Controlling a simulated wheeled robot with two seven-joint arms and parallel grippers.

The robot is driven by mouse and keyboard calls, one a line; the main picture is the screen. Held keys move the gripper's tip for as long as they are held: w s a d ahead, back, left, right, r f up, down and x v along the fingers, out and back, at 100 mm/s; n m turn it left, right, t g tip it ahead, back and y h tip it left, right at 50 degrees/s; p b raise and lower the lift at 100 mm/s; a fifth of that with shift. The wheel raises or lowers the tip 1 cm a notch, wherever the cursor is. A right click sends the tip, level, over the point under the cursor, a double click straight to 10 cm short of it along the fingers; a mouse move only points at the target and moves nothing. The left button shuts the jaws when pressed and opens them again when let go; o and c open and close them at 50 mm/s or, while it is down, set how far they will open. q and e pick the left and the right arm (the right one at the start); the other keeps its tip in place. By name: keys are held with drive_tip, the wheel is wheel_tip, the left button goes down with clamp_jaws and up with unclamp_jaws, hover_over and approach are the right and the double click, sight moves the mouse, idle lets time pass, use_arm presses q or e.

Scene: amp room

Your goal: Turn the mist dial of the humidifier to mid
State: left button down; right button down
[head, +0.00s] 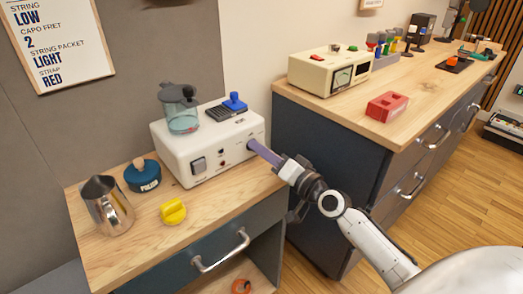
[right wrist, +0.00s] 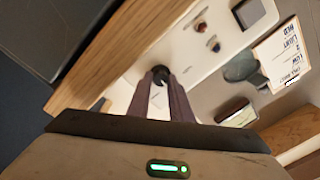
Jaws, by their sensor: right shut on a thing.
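The humidifier (head: 170,150) is a white box on the small wooden-topped cabinet, with a translucent teal tank (head: 183,122) on top. In the right wrist view, the fingertips are closed around a dark round dial (right wrist: 161,73), which looks like the mist dial. The fingers hide most of it in the head view, and its setting cannot be read. My left gripper is not in view.
A metal pitcher (head: 108,207), a blue lidded pot (head: 143,176) and a yellow knob-like piece (head: 173,211) stand on the same cabinet. A blue-topped part (head: 234,103) sits on the humidifier. The longer counter at right holds a cream meter box (head: 318,75) and a red block (head: 387,107).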

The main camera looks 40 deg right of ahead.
drive_tip(key=shift+m, duration=0.4)
drive_tip(key=c, duration=1.6)
unclamp_jaws()
